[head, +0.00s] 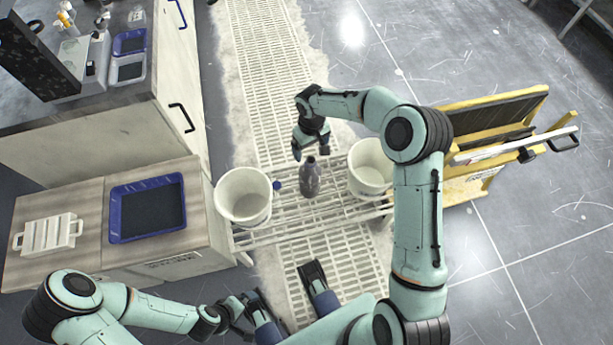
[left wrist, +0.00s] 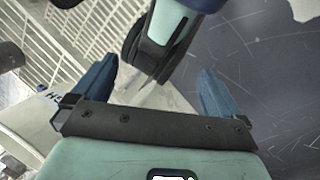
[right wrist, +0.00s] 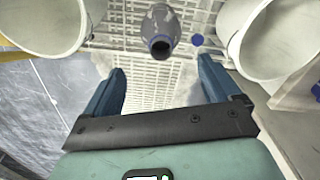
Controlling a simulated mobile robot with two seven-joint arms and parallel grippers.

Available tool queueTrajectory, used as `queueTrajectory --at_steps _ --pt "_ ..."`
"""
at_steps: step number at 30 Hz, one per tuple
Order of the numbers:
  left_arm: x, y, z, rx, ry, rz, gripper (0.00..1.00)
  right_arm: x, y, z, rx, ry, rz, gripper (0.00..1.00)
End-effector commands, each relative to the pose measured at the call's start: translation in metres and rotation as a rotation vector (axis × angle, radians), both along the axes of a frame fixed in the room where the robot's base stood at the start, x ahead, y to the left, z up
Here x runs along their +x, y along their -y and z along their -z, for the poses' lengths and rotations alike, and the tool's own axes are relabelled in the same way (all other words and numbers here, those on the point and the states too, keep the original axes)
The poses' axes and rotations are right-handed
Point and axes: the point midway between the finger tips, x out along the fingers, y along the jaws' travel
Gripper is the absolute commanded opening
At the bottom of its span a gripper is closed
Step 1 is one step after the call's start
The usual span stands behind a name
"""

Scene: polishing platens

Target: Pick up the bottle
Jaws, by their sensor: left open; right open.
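The bottle (head: 309,177) is dark grey and stands upright on a white slatted rack between two white buckets. In the right wrist view the bottle (right wrist: 161,30) shows from above, ahead of the fingers, with its dark mouth facing the camera. My right gripper (head: 311,150) is open and empty, above and just behind the bottle in the head view. Its blue fingers (right wrist: 161,92) are apart, and the bottle is not between them. My left gripper (left wrist: 160,92) is open and empty, low near my base, away from the bottle.
A white bucket (head: 243,205) stands left of the bottle and another bucket (head: 366,180) stands right of it, both close. The slatted rack (head: 290,222) lies beneath. A blue tray (head: 147,208) sits on the left cabinet. A yellow cart (head: 480,150) stands at right.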

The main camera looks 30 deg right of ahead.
Motion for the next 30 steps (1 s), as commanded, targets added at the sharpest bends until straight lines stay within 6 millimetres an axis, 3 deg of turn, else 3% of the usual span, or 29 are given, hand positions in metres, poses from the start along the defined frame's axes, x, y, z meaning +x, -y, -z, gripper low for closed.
queueTrajectory --at_steps 1,4,14,22,30 --pt "0.003 -0.002 0.004 0.005 0.008 -0.004 1.0 -0.001 0.0 0.014 0.002 -0.005 0.0 0.9" --pt "0.008 -0.004 0.008 0.01 0.022 -0.01 1.0 -0.001 -0.001 0.031 0.002 -0.003 -0.001 0.9" --pt "0.015 -0.007 0.013 0.019 0.04 -0.017 1.0 0.0 -0.001 0.054 0.003 -0.001 -0.001 0.9" --pt "0.028 -0.013 0.024 0.037 0.075 -0.032 1.0 0.0 -0.002 0.094 0.004 -0.002 0.0 0.9" --pt "0.031 -0.015 0.025 0.039 0.082 -0.034 1.0 0.0 -0.002 0.099 0.002 0.001 0.0 0.9"
